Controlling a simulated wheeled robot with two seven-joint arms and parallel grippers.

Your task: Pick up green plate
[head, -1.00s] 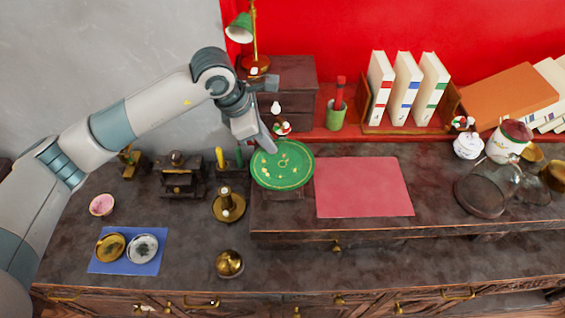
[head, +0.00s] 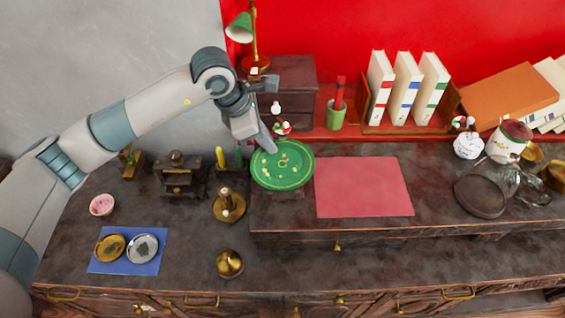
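The green plate (head: 283,170) with a gold pattern stands tilted toward me on the raised shelf, left of the pink mat. My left gripper (head: 268,146) comes in from the upper left. Its fingertips are at the plate's upper left rim. One finger shows clearly against the rim; what lies behind the plate is hidden, so I cannot tell whether the fingers are closed on it. My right gripper is not in view.
The pink mat (head: 362,187) lies flat and bare right of the plate. A brass candle holder (head: 228,204) stands just left of it. Behind are a green cup (head: 337,118) and a dark drawer box (head: 290,85).

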